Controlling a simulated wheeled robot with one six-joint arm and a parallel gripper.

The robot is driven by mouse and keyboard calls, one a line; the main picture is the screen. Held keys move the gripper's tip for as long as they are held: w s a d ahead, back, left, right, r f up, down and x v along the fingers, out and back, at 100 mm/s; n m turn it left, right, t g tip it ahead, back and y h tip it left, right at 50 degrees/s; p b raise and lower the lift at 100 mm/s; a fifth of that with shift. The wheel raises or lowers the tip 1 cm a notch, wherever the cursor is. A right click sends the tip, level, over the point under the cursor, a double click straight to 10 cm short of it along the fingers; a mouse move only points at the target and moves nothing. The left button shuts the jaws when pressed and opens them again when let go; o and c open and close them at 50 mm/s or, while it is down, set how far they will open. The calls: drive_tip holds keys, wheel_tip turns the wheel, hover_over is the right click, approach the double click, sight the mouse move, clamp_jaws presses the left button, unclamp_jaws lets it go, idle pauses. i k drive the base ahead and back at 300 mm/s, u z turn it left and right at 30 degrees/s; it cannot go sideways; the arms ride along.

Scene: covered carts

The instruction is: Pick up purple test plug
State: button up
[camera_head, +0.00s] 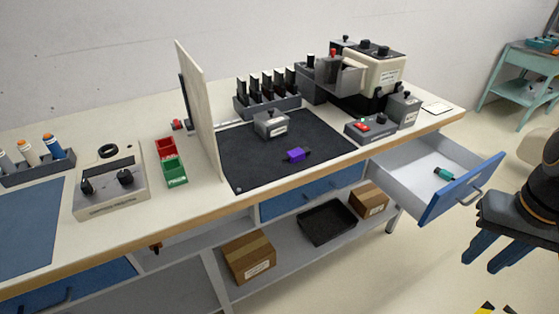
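The purple test plug (296,155) lies on the dark mat (245,172) on the workbench, near the mat's front right part. My gripper (482,258) is at the lower right of the view, in front of the bench and beyond the open drawer, well apart from the plug. Its blue fingers point down and to the left with a gap between them, and nothing shows between them.
An open drawer (395,173) with a teal plug (444,174) inside juts out at the right. An upright panel (200,110) stands at the mat's left edge. A grey box (271,124) and a button box (371,128) stand near the purple plug.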

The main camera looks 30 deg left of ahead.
sight(299, 155)
drive_tip(key=u, duration=1.25)
drive_tip(key=i, duration=0.25)
drive_tip(key=z, duration=0.1)
drive_tip(key=k, duration=0.6)
drive_tip(key=z, duration=0.6)
drive_tip(key=k, duration=0.55)
drive_tip(key=u, duration=0.7)
drive_tip(key=i, duration=1.2)
drive_tip(key=z, duration=0.55)
drive_tip(key=i, duration=0.45)
drive_tip(key=z, duration=0.5)
